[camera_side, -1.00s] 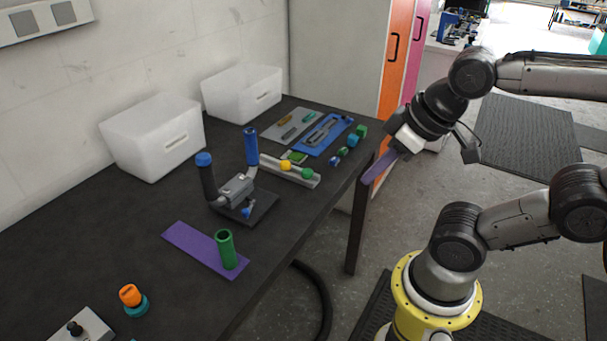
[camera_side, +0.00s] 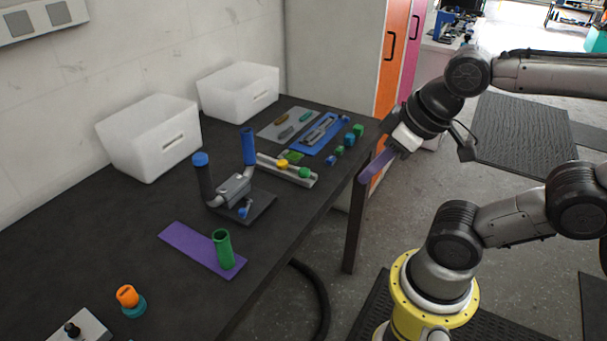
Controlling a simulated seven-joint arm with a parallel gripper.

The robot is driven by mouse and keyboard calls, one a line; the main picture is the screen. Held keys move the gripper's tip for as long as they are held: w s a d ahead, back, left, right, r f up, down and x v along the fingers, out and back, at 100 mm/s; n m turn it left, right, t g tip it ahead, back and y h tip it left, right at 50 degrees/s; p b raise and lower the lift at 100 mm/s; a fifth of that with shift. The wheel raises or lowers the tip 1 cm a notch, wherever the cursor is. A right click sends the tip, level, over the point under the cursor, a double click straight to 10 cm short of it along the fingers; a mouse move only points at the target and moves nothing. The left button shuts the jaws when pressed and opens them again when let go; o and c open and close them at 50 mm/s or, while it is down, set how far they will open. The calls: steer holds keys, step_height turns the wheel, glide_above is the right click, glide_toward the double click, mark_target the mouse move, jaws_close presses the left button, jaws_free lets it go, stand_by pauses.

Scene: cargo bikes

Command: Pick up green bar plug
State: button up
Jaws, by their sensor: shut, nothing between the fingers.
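A small green rounded piece (camera_side: 304,172), which looks like the green bar plug, sits on a grey rail (camera_side: 270,163) beside a yellow piece (camera_side: 282,164). The rail lies on the dark table behind and right of the grey handlebar fixture (camera_side: 232,190). A larger green tube (camera_side: 223,252) stands upright on a purple mat (camera_side: 184,240) near the table's front. My gripper (camera_side: 367,176), with purple fingers, points down and left just off the table's right edge. It is shut and empty, well to the right of the green piece.
The fixture has upright tubes, one blue-capped (camera_side: 200,160), one blue-topped (camera_side: 249,146). Several small blue and green pieces (camera_side: 339,151) line the table's right edge. Grey (camera_side: 270,129) and blue mats hold parts. Two white bins (camera_side: 152,138) stand by the wall. The table's left middle is clear.

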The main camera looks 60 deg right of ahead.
steer(key=o, duration=1.1)
steer(key=w+d+r+n+h, duration=0.2)
steer(key=w+d+r+n, duration=0.3)
steer(key=n, duration=0.5)
steer(key=n+g+h, duration=0.3)
steer(key=n+g, duration=0.3)
steer(key=n, duration=0.2)
glide_above(304, 170)
steer(key=a, duration=0.3)
step_height(304, 170, down, 18)
steer(key=shift+y, duration=0.3)
steer(key=shift+x, duration=2.95)
